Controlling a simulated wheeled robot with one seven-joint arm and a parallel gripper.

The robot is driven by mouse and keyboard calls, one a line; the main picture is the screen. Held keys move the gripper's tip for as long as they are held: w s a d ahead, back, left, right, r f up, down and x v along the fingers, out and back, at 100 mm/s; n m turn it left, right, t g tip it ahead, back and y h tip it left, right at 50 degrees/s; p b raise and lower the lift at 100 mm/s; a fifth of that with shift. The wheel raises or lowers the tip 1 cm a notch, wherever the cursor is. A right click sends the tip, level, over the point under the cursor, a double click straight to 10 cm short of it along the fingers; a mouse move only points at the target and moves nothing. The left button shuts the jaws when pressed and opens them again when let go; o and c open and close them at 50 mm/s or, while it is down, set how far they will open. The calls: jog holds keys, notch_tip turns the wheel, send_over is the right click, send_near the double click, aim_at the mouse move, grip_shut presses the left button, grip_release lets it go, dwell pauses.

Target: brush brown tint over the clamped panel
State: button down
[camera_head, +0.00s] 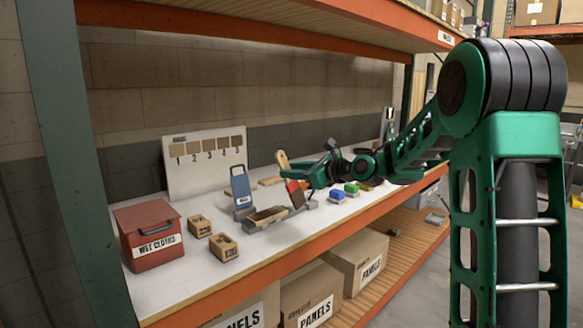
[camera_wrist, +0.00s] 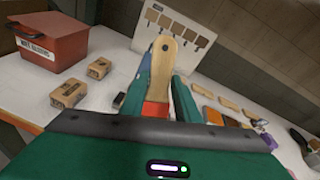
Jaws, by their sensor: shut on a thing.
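My gripper (camera_head: 302,178) is shut on a brush with a tan wooden handle (camera_head: 283,160) and a red lower part (camera_head: 295,194). In the wrist view the handle (camera_wrist: 162,68) stands up between my green fingers (camera_wrist: 160,92), with the red part (camera_wrist: 155,109) below. The clamped panel (camera_head: 266,214) lies low on the shelf and its top looks dark brown. The brush is at the panel's right end in the head view. I cannot tell whether its bristles touch the panel. My gripper body hides the brush's lower end in the wrist view.
A red lidded box (camera_head: 152,240) and two small wooden blocks (camera_head: 223,246) stand left of the panel. A blue container (camera_head: 241,190) stands behind it. A numbered swatch board (camera_head: 206,165) leans at the back. Blue (camera_head: 337,195) and green (camera_head: 351,187) items sit to the right.

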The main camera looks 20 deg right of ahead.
jog(key=s+f+m+h, duration=0.1)
jog(key=s+f, duration=0.3)
jog(key=f, duration=0.7)
jog(key=s+f+m+t+h, duration=0.1)
jog(key=s+f, duration=0.4)
jog(key=f, duration=0.7)
jog(key=shift+f+h, duration=0.15)
jog(key=shift+h, duration=0.25)
